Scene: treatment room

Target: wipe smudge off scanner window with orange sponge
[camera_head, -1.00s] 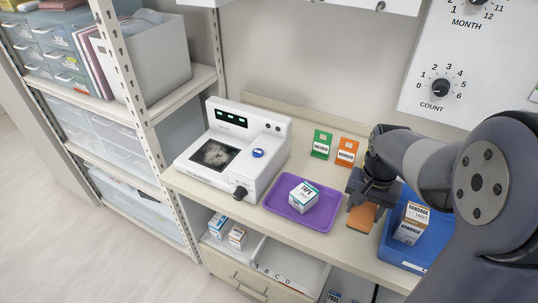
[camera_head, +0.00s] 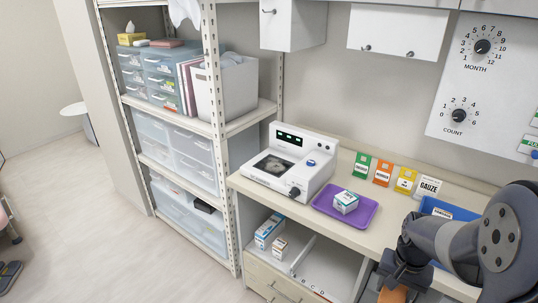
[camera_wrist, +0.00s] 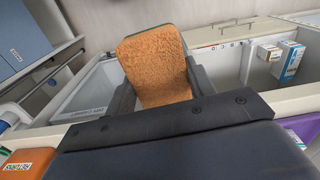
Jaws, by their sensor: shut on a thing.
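The white scanner (camera_head: 288,163) stands on the counter at the left, with a dark window (camera_head: 273,166) on its sloping top. A pale grey smudge (camera_head: 279,166) covers part of that window. My gripper (camera_head: 396,284) is at the bottom right of the head view, in front of the counter and well away from the scanner. It is shut on the orange sponge (camera_head: 392,295), which is partly cut off by the picture's lower edge. In the wrist view the sponge (camera_wrist: 157,68) shows large between the two dark fingers, with a dark green edge at its top.
A purple tray (camera_head: 325,208) with a small tape box (camera_head: 346,202) lies right of the scanner. Green, orange and yellow cards and a gauze sign (camera_head: 428,187) stand behind. A blue bin (camera_head: 440,209) is partly hidden by my arm. An open compartment (camera_head: 330,268) lies below the counter.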

